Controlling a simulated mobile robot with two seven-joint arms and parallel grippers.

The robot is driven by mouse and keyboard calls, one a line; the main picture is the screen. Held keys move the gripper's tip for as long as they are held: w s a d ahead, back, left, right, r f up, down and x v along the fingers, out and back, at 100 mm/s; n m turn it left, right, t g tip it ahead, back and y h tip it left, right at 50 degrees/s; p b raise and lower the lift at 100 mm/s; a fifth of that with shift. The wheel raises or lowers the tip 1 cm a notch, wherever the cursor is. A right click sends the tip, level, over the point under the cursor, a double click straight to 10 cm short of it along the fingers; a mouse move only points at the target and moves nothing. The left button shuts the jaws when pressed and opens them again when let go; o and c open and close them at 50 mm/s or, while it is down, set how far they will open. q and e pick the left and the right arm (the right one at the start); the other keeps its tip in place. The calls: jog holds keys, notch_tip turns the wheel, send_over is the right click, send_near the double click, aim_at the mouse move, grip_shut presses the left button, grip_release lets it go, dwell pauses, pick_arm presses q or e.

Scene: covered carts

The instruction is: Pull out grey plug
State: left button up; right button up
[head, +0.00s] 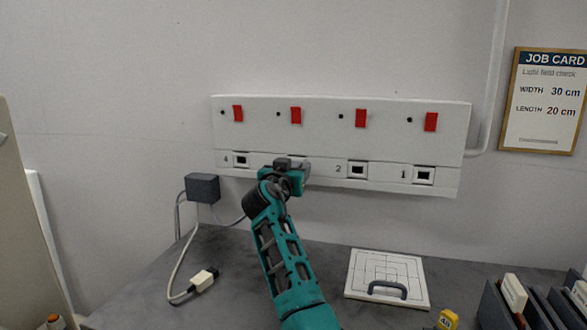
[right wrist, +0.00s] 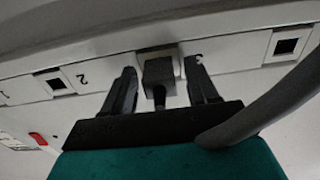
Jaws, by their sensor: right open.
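The grey plug (right wrist: 158,71) sits in the socket marked 3 on the white wall panel (head: 320,118), with its dark cord end toward me. In the right wrist view the plug is between the two dark fingers of my right gripper (right wrist: 161,82), which are open with a finger on each side and gaps visible. In the head view my right gripper (head: 291,169) is in front of socket 3 and hides most of it. My left gripper is not in view.
Sockets 4 (head: 241,160), 2 (head: 357,170) and 1 (head: 424,176) are empty, with red switches above. A grey box (head: 203,187) with cables hangs at left. A white connector (head: 203,279), white board (head: 412,297) and yellow block (head: 448,319) lie on the grey tabletop.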

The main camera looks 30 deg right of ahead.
jog(key=shift+b, duration=0.3)
jog(key=shift+c, duration=0.4)
grip_shut()
dwell(0.3)
jog(key=v, duration=0.6)
dwell(1.0)
